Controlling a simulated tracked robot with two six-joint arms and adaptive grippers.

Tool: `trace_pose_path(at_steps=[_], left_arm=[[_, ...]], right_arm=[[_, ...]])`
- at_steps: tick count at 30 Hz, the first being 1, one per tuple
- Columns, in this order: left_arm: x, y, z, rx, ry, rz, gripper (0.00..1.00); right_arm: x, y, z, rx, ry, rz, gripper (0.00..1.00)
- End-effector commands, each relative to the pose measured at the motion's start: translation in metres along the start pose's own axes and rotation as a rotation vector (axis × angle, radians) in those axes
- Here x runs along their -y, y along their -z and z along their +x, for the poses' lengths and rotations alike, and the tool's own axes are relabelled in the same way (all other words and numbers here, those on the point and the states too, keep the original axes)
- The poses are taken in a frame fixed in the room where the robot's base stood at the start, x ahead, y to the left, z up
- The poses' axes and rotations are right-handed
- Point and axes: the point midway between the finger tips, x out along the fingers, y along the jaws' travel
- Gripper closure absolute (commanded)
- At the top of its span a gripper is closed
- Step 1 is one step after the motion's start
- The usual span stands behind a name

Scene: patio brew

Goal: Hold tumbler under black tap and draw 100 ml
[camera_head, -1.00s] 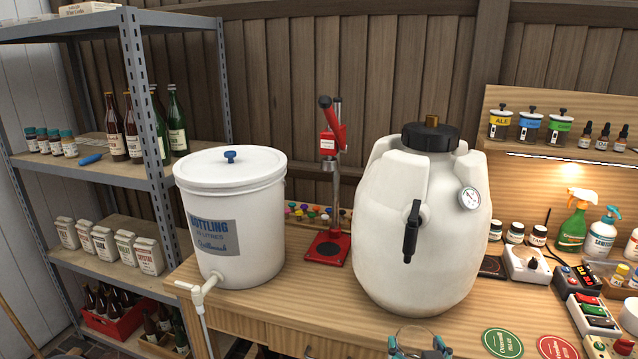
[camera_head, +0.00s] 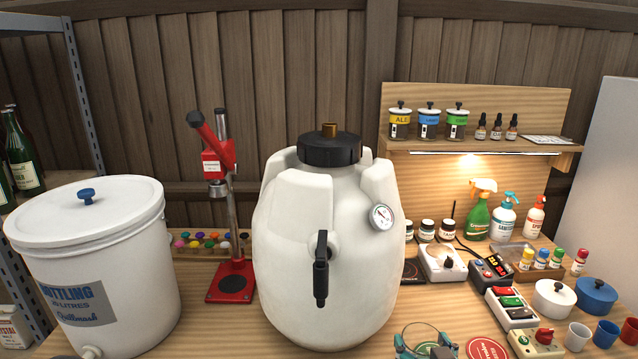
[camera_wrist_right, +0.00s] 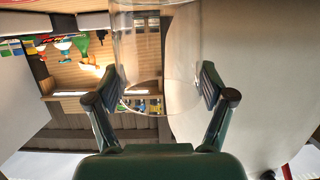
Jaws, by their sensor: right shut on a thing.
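The black tap (camera_head: 321,270) sticks out from the front of the white fermenter (camera_head: 285,225), its handle upright. My right gripper (camera_head: 424,350) is at the bottom edge of the head view, to the right of the tap and lower in the picture. It is shut on a clear tumbler (camera_head: 421,334), which is cut off by the frame edge. In the right wrist view the tumbler (camera_wrist_right: 150,45) sits between the two fingers (camera_wrist_right: 160,86) and looks empty. The fermenter's pale wall fills the right of that view. My left gripper is not in view.
The bottling bucket (camera_head: 150,270) and the red capper (camera_head: 232,283) stand left of the fermenter. Scales (camera_head: 443,262), a switch box (camera_head: 510,306), cups and pots crowd the bench at right.

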Motion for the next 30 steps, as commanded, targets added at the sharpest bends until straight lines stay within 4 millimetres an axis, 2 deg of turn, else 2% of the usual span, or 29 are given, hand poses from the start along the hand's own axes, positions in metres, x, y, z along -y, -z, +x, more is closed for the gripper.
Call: trace_pose_path(at_steps=[13, 17, 23, 30], left_arm=[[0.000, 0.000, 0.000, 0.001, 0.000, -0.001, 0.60], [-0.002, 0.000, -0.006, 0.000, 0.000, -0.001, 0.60], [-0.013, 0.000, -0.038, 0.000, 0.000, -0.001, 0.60], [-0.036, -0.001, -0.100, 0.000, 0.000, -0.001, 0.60]], right_arm=[[-0.007, 0.001, -0.002, -0.002, -0.008, 0.002, 0.66], [-0.008, 0.006, -0.004, -0.003, -0.011, 0.003, 0.66], [-0.009, 0.039, -0.015, -0.003, -0.013, 0.004, 0.66], [-0.009, 0.101, -0.034, -0.003, -0.013, 0.004, 0.66]])
